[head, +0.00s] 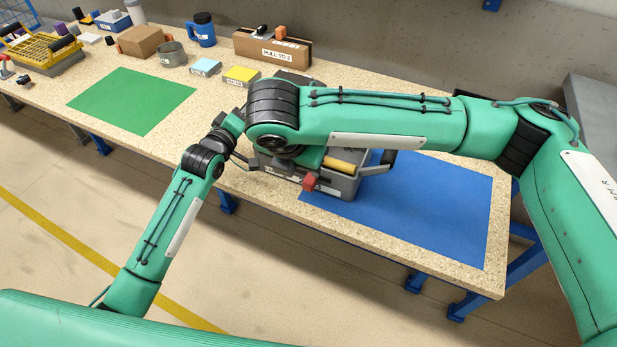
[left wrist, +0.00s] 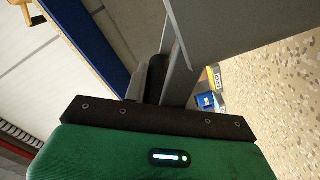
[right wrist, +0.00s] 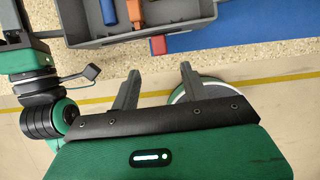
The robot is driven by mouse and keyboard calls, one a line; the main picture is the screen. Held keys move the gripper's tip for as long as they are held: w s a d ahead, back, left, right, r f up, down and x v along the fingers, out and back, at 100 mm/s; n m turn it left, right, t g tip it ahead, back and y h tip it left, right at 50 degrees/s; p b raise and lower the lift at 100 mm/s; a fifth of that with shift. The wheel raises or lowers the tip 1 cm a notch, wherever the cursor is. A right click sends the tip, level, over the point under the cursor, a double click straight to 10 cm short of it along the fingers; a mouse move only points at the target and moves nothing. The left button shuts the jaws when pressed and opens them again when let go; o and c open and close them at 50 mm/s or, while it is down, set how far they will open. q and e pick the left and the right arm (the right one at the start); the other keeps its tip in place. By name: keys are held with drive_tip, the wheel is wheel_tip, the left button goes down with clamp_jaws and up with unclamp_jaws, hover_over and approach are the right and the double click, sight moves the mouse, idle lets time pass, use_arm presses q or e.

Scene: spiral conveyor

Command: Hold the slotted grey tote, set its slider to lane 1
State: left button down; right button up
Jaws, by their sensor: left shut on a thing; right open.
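The grey tote (head: 345,186) stands at the left edge of the blue mat, partly hidden by my right arm. A red-orange block (head: 310,182), apparently the slider, sits at its front wall; the right wrist view shows it too (right wrist: 157,45). Lane markings are not readable. My left gripper (left wrist: 158,78) is shut on the tote's wall at its left end. My right gripper (right wrist: 157,80) is open and empty in front of the tote, with the block just beyond its fingertips. In the head view my right gripper is hidden.
The blue mat (head: 440,200) is clear to the right, and the green mat (head: 132,100) is empty. Behind stand a brown box (head: 272,50) labelled "PULL TO 2", a blue mug (head: 203,30), and yellow (head: 241,76) and light blue (head: 205,67) blocks. The table's front edge is close to the tote.

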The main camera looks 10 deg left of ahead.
sight(308, 180)
drive_tip(key=x, duration=1)
clamp_jaws()
drive_tip(key=shift+a, duration=0.15)
